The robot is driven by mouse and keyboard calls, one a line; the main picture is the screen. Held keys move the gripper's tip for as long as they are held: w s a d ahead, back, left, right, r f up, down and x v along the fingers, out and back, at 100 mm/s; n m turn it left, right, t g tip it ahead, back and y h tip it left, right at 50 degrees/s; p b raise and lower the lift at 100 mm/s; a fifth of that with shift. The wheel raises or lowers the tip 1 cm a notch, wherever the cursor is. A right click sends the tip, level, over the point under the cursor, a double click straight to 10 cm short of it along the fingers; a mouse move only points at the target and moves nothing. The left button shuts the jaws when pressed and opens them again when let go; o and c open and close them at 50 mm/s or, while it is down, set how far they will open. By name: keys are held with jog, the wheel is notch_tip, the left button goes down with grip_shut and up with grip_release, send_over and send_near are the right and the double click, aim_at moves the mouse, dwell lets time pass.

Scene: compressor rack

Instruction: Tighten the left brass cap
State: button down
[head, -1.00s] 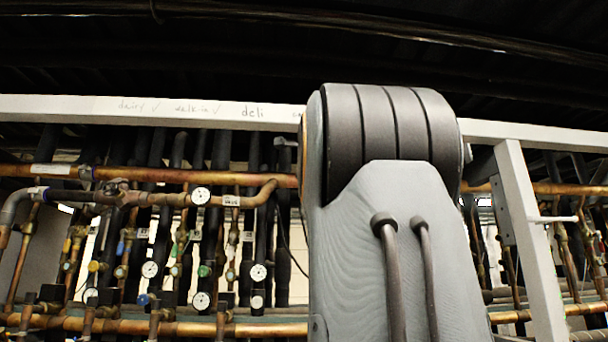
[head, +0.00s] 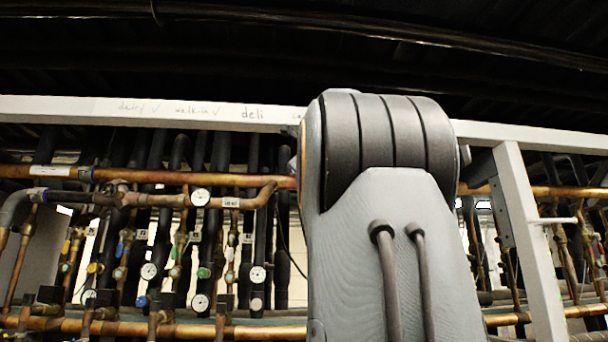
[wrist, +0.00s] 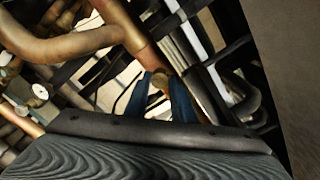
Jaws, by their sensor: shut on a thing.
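In the wrist view, my gripper (wrist: 163,88) has two blue fingers that point away from the camera. A wide copper pipe (wrist: 137,35) runs close behind the cap. The fingers hide part of the cap, and I cannot tell how far on it sits. In the head view my gripper and the held cap do not show; my own arm covers the middle right of that view.
The head view shows a rack with a white beam (head: 200,112), a white post (head: 530,240), a long copper pipe (head: 150,178) and several gauges (head: 200,197). In the wrist view, a bent copper pipe (wrist: 60,47) and a gauge (wrist: 40,91) lie left of the fingers.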

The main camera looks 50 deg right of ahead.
dwell(0.3)
jog(key=c, duration=1.5)
grip_release()
jog(key=shift+b+v, duration=1.5)
jog(key=shift+v, duration=2.35)
